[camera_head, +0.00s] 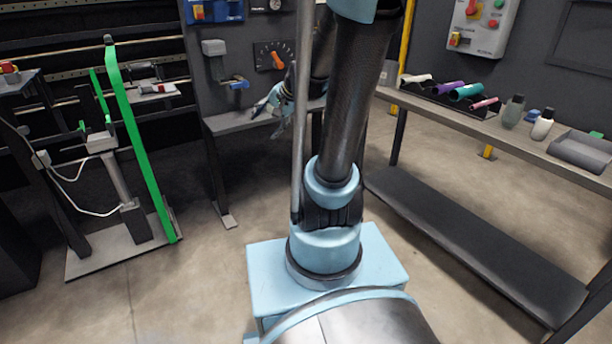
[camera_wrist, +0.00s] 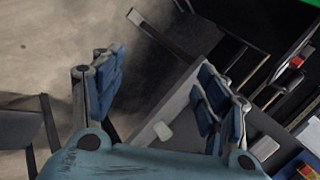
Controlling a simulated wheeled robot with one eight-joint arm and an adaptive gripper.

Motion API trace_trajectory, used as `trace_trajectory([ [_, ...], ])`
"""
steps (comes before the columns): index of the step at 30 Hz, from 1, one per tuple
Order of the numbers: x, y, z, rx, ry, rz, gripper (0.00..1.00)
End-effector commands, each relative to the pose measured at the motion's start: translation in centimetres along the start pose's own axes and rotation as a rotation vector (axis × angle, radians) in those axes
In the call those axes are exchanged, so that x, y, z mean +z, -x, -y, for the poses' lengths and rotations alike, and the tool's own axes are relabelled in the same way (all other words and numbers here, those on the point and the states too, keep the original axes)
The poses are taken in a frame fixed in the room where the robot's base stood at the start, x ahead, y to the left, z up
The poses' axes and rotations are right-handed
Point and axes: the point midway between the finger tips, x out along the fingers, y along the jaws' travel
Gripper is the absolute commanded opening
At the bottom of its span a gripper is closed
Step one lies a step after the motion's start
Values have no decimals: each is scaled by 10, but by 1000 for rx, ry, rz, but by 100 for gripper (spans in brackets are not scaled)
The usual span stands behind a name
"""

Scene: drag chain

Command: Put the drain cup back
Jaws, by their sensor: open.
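My gripper (camera_head: 272,103) is open, just above a narrow grey bench (camera_head: 225,122) by the back wall, and partly hidden behind my own arm. In the wrist view its two blue-padded fingers (camera_wrist: 158,80) stand wide apart with nothing held between them. A small pale block-like thing (camera_wrist: 163,131) shows low between the fingers, against the grey bench; it may be the drain cup, but I cannot tell for sure. A grey box-shaped fitting (camera_head: 213,47) with a blue-handled part (camera_head: 237,84) below it is on the wall panel, left of the gripper.
A dial with an orange handle (camera_head: 277,60) is on the panel beside the gripper. A green strip stand (camera_head: 130,130) is at left. At right a long workbench (camera_head: 450,112) holds coloured rolls, bottles and a grey tray (camera_head: 583,150).

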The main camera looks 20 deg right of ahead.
Motion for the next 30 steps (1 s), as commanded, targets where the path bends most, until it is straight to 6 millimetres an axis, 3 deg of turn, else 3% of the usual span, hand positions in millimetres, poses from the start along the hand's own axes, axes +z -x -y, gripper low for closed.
trace_trajectory([
  [12, 77, 47, -103, 277, 405, 65, 68],
  [21, 113, 75, -177, 463, 652, 140, 68],
  [30, 128, 84, -202, 536, 744, 177, 68],
])
